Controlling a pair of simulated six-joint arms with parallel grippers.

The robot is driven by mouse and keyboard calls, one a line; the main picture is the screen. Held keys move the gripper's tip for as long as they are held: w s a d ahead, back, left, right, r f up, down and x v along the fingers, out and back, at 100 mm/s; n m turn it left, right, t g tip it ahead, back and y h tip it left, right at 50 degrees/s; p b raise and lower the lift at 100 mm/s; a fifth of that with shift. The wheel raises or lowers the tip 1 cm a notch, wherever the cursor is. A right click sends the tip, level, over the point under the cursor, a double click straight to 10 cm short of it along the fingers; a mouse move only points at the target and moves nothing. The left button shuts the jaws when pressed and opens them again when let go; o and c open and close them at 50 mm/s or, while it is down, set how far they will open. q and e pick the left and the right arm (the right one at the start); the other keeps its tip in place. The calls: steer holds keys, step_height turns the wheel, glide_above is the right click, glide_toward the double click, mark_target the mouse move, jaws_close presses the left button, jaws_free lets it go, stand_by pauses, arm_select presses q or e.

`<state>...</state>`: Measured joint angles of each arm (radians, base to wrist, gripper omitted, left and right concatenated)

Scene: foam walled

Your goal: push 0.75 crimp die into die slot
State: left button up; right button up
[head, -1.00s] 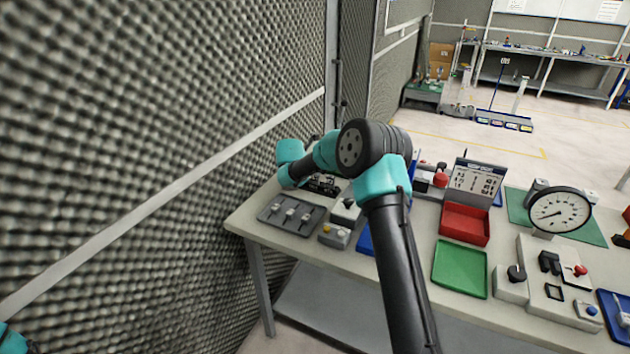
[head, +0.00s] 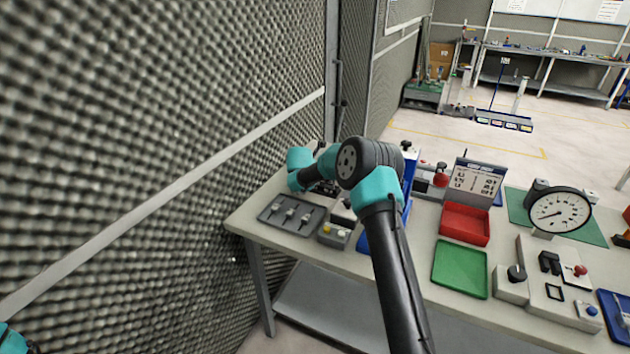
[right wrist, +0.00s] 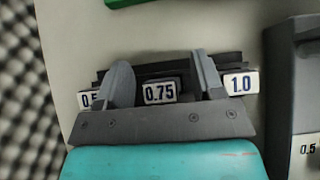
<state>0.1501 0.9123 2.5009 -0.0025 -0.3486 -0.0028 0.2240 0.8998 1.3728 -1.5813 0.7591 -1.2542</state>
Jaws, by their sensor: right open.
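In the right wrist view, the 0.75 crimp die, dark with a white 0.75 label (right wrist: 160,92), lies between the two fingers of my right gripper (right wrist: 161,62). The fingers are open, one on each side of the label, with a gap beside it. A 0.5 label (right wrist: 89,99) shows left of the fingers and a 1.0 label (right wrist: 241,83) right of them. The palm hides the die's near side, and I cannot tell how deep it sits in its slot. In the head view, my right arm hides most of this spot. Only part of my left arm shows at bottom left.
A dark grey tray (head: 268,214) with three small pieces stands at the bench's left end, beside a small grey box (head: 334,236). A red tray (head: 465,222), a green tray (head: 459,269) and a dial gauge (head: 559,211) stand right. A foam wall (head: 150,120) rises close on the left.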

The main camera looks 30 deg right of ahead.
steer(key=shift+w+d+f, duration=0.1)
steer(key=shift+d+f, duration=0.05)
steer(key=shift+f, duration=0.05)
steer(key=shift+c, duration=0.3)
steer(key=c, duration=1)
steer(key=shift+r, duration=0.1)
steer(key=shift+r, duration=1.75)
steer(key=s+a, duration=0.2)
steer(key=s, duration=0.2)
steer(key=s+a+r, duration=0.1)
steer(key=s+a, duration=0.2)
steer(key=s, duration=0.2)
steer(key=s+a, duration=0.3)
steer(key=s, duration=0.1)
steer(key=shift+s+a+r, duration=0.2)
steer(key=shift+s+a, duration=0.05)
steer(key=shift+s, duration=0.05)
